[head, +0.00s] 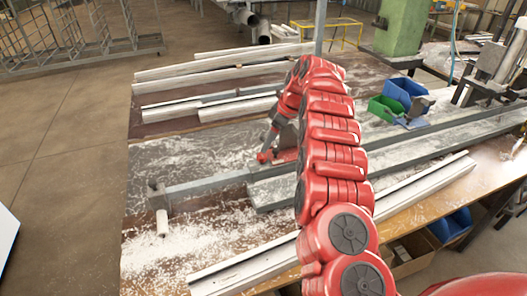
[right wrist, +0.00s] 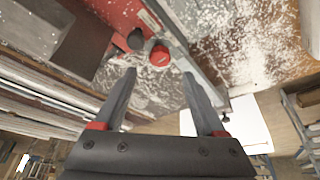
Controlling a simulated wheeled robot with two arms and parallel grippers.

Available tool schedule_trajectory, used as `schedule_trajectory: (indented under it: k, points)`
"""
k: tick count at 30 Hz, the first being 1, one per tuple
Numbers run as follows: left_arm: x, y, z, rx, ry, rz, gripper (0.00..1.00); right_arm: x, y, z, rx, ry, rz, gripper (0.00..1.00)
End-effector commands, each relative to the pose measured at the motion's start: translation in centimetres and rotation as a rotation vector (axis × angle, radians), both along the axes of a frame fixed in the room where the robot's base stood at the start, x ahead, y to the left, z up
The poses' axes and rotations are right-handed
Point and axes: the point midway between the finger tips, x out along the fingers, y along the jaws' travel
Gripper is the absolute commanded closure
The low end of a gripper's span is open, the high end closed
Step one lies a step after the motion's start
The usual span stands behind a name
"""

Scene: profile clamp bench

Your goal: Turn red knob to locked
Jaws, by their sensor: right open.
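The red knob (right wrist: 160,56) shows as a round red cap in the right wrist view, beside a dark round part (right wrist: 135,40) on a red clamp body (right wrist: 112,18). In the head view the knob (head: 263,157) is small, at the left end of the red clamp body (head: 287,156) on the bench rail. My right gripper (right wrist: 160,74) is open and empty. Its two fingers point toward the knob, which appears between and beyond their tips, apart from them. In the head view my right gripper (head: 271,138) is just above the knob, partly hidden by my arm. My left gripper is not in view.
A long grey rail (head: 205,187) crosses the bench, with white shavings (head: 190,238) around it. White profiles (head: 240,57) lie at the back. Blue (head: 400,92) and green (head: 385,108) bins stand at the right. The air left of the gripper is clear.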

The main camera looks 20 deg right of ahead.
Motion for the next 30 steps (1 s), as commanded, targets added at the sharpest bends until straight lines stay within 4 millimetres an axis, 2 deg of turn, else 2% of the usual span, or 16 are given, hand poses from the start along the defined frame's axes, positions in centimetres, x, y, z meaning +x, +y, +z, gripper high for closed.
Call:
schedule_trajectory:
  k: [6, 9, 15, 23, 25, 30]
  points:
    - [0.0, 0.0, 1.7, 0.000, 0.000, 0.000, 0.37, 1.1, 1.0, -3.9, -0.004, 0.003, -0.002, 0.27]
    - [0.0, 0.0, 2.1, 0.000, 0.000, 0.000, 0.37, 1.4, 1.3, -4.9, -0.005, 0.001, -0.003, 0.27]
    - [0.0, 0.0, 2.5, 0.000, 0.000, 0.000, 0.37, 1.7, 1.7, -6.1, -0.001, 0.000, -0.003, 0.27]
    - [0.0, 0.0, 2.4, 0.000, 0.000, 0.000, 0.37, 1.8, 1.8, -6.2, 0.000, -0.002, -0.002, 0.27]
    - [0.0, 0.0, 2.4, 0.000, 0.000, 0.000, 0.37, 1.8, 1.8, -6.2, 0.000, -0.002, -0.002, 0.34]
    - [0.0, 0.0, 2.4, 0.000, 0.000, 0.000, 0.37, 1.8, 1.8, -6.2, -0.001, -0.001, -0.002, 0.65]
